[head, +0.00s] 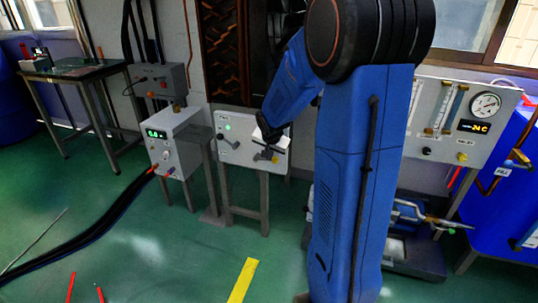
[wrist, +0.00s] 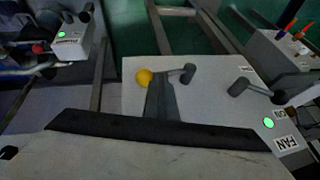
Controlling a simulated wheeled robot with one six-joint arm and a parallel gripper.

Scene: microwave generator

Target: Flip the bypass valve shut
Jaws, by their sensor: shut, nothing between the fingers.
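A pale panel box (head: 240,150) on a stand carries a green light and two grey lever handles. No readable label says which is the bypass valve. My gripper (head: 268,145) is shut and empty in front of the panel's right part. In the wrist view my gripper (wrist: 161,80) reaches over the panel, its narrow grey fingers together. A yellow knob (wrist: 143,77) lies just left of the fingertips, and one grey lever (wrist: 187,73) sticks out just right of them. Whether they touch, I cannot tell. The other lever (wrist: 240,86) is farther right, near the green light (wrist: 268,123) and a FAN label.
A grey box with a green display (head: 172,143) stands left of the panel, with dark hoses on the floor. A gauge board (head: 461,121) and a blue tank (head: 500,200) with a FILL label stand at the right.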

